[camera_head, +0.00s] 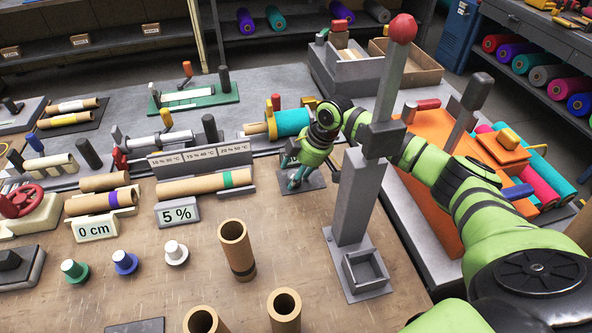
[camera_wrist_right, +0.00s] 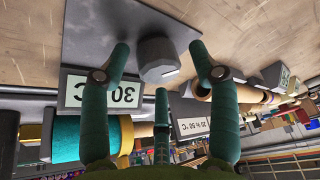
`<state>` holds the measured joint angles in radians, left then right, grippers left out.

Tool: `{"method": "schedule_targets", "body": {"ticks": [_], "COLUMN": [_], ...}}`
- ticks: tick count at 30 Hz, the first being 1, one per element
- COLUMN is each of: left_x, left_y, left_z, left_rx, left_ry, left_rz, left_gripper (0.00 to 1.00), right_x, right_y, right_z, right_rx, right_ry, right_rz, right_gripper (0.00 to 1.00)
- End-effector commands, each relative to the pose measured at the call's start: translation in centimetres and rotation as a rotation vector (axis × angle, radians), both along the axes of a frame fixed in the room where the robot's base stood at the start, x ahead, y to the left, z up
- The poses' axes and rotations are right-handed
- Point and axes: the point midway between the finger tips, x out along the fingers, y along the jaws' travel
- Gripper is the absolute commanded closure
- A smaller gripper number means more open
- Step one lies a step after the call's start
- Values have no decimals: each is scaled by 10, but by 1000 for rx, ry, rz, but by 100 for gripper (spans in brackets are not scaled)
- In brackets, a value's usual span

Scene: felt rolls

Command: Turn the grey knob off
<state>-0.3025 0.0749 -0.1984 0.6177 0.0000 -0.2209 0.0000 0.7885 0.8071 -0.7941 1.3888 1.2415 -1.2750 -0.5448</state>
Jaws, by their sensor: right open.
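The grey knob (camera_wrist_right: 158,58) stands on a dark grey plate (camera_wrist_right: 90,35) in the right wrist view, with a short pale mark near its edge. My right gripper (camera_wrist_right: 159,50) is open, with its two teal fingers on either side of the knob and a third finger below it; contact cannot be told. A "30" sign (camera_wrist_right: 112,92) is beside the plate. In the head view my right gripper (camera_head: 303,172) is over the small grey plate (camera_head: 313,182), and it hides the knob. My left gripper is not in view.
A tall grey post with a red ball (camera_head: 403,28) stands close right of my gripper. A teal roll (camera_head: 292,122) lies just behind it. An upright brown tube (camera_head: 237,248) and a "5 %" sign (camera_head: 178,212) are to the left.

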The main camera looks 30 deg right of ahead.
Motion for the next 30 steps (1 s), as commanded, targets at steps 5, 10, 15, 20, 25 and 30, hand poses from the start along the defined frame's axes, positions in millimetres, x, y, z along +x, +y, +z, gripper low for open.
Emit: {"method": "schedule_targets", "body": {"ticks": [5, 10, 15, 20, 25, 30], "left_x": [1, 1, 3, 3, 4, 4], "left_y": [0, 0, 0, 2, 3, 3], "left_z": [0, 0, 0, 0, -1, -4], "left_rx": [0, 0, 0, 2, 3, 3], "left_ry": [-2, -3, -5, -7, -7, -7], "left_rz": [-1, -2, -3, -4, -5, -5], "left_gripper": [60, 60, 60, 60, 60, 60], "right_x": [0, 0, 0, 0, 1, 1], "right_y": [0, 0, 2, 3, 3, 4], "right_z": [0, 0, 0, 0, 0, -1], "right_rx": [0, 1, 3, 6, 8, 11], "right_ry": [0, -1, -1, 0, 0, 0], "right_rz": [0, 0, 3, 25, 96, 216], "right_gripper": [39, 92, 92, 92, 92, 92]}}
